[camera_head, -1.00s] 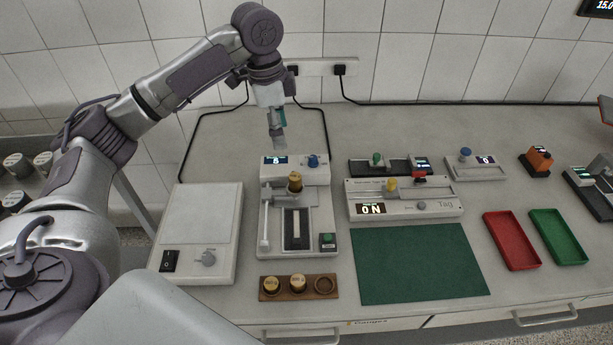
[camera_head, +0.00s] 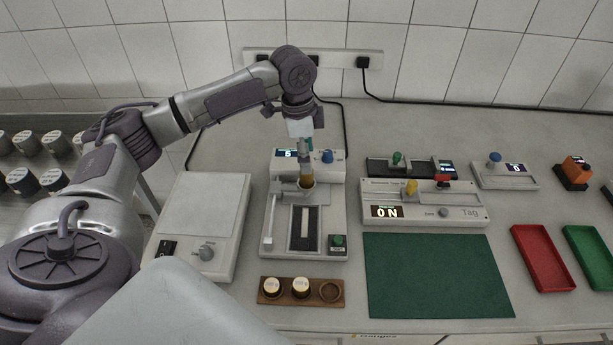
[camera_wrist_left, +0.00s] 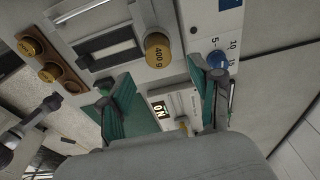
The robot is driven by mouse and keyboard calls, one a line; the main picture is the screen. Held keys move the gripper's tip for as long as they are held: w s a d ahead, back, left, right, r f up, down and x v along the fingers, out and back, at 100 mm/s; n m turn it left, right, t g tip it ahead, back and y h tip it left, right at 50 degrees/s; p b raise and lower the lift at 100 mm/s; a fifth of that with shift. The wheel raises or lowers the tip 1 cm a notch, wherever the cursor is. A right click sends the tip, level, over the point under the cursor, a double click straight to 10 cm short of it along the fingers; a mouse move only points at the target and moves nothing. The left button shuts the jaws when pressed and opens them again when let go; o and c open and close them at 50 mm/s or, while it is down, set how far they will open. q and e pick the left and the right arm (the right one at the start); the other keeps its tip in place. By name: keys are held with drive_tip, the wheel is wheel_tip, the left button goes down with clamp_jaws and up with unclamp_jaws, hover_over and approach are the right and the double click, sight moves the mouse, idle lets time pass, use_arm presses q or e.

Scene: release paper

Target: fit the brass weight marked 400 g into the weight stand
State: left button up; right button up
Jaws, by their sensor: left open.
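The brass weight marked 400 g (camera_head: 307,182) stands upright on the white tester (camera_head: 329,215); its marking shows in the left wrist view (camera_wrist_left: 157,57). My left gripper (camera_head: 305,165) is open just above it, pointing down. In the left wrist view the two fingers (camera_wrist_left: 156,78) lie apart on either side, with the weight beyond them; I cannot tell whether they touch it. The wooden weight stand (camera_head: 286,296) lies in front of the tester. It holds two brass weights in its left and middle recesses, and its right recess (camera_head: 330,291) is empty.
A balance (camera_head: 203,205) stands left of the tester. Right of it are a Tag device (camera_head: 460,214), a clear green mat (camera_head: 435,275), a red tray (camera_head: 541,258) and a green tray (camera_head: 590,255). A lever post (camera_head: 268,225) rises on the tester's left side.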

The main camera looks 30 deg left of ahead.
sight(307, 178)
use_arm(q)
drive_tip(key=shift+w+f, duration=0.1)
drive_tip(key=shift+f, duration=0.25)
wheel_tip(307, 178, down, 5)
drive_tip(key=shift+r+p, duration=0.1)
drive_tip(key=shift+p, duration=0.6)
drive_tip(key=shift+f, duration=0.25)
drive_tip(key=shift+r, duration=0.1)
clamp_jaws()
